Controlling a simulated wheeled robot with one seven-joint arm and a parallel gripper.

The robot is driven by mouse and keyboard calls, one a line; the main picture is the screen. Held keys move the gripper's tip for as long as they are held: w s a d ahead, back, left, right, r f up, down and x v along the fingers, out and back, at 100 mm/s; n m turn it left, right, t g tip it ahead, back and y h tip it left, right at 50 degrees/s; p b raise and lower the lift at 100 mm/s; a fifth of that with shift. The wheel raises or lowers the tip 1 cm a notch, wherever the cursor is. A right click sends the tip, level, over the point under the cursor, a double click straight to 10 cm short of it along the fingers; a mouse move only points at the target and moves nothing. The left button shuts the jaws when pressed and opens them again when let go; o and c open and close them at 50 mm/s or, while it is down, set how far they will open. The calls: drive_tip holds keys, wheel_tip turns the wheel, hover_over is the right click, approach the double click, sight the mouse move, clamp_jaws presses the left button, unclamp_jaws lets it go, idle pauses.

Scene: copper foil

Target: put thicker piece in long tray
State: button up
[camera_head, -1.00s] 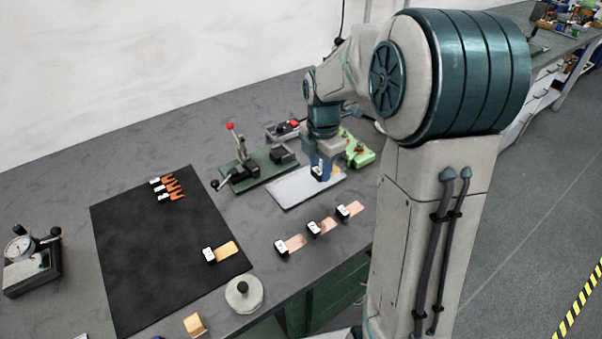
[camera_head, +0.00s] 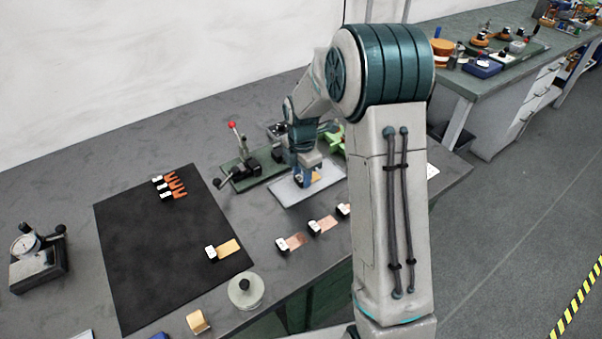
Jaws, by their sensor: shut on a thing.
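My gripper (camera_head: 303,182) points down over a pale flat tray (camera_head: 285,193) at the middle of the bench. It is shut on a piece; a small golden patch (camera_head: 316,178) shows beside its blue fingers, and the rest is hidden. I cannot tell whether the piece touches the tray. Copper pieces with black-and-white clips lie on the bench in front (camera_head: 294,242), with a second (camera_head: 326,224) and a third, partly hidden by my arm (camera_head: 343,209). A golden piece (camera_head: 228,247) lies on the black mat. Their thicknesses cannot be compared from here.
The black mat (camera_head: 150,250) also holds several orange forked parts (camera_head: 176,186). A green lever press (camera_head: 243,165) stands left of the tray. A dial gauge (camera_head: 35,255) stands at far left. A round knobbed weight (camera_head: 245,290) and a golden block (camera_head: 198,321) sit near the front edge.

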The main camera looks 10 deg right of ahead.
drive_tip(key=shift+f, duration=0.15)
drive_tip(key=o, duration=1)
drive_tip(key=shift+c, duration=0.2)
wheel_tip(320, 180, up, 12)
drive_tip(key=s+d+r+m+t, duration=0.1)
drive_tip(key=s+m, duration=1)
drive_tip(key=s, duration=0.1)
drive_tip(key=s+r+m+t, duration=0.2)
drive_tip(key=s+m, duration=0.9)
drive_tip(key=s, duration=0.2)
drive_tip(key=shift+s+d+r+m, duration=0.2)
drive_tip(key=shift+s+d+m, duration=0.1)
drive_tip(key=shift+d, duration=0.1)
